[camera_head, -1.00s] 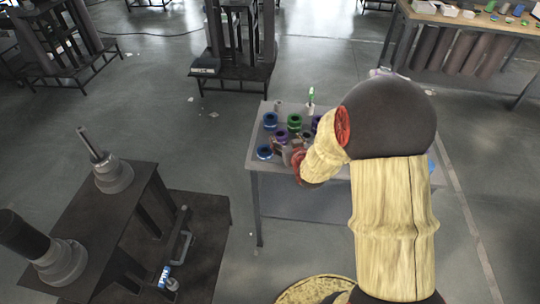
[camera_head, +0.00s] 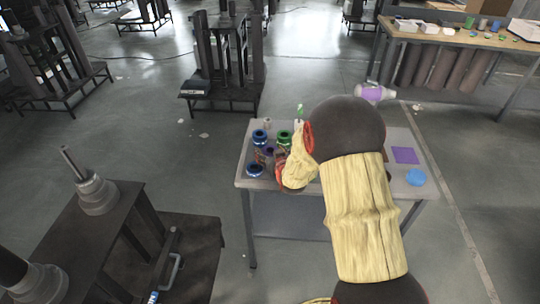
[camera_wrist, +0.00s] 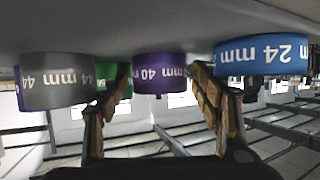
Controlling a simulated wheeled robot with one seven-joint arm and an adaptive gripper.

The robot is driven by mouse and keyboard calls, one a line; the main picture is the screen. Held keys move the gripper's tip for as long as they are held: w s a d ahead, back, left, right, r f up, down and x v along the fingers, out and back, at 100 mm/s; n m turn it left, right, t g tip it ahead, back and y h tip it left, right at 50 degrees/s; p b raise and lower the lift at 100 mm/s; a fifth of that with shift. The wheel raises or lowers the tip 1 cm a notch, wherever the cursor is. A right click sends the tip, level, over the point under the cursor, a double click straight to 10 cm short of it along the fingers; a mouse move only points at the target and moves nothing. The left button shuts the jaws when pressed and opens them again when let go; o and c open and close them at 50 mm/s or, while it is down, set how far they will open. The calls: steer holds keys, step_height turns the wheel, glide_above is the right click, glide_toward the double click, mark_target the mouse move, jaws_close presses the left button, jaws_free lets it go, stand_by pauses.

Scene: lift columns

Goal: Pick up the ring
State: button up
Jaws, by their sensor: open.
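Several rings stand on the table (camera_head: 310,222). The wrist view, upside down, shows a grey ring marked 44 mm (camera_wrist: 58,82), a green ring (camera_wrist: 124,82), a purple ring marked 40 (camera_wrist: 160,73) and a blue ring marked 24 mm (camera_wrist: 262,54). My gripper (camera_wrist: 158,84) is open, its fingers on either side of the purple ring in the picture; contact cannot be told. My arm hides the gripper's fingers in the head view.
The table's right side holds a purple square (camera_head: 405,155) and a light blue object (camera_head: 415,177). A white-and-purple bottle-like object (camera_head: 374,93) shows beyond my arm. A dark machine stand (camera_head: 110,230) is at left; a workbench (camera_head: 455,40) is at back right.

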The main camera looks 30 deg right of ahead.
steer(key=shift+c, duration=0.8)
steer(key=shift+r, duration=0.1)
steer(key=c, duration=1.3)
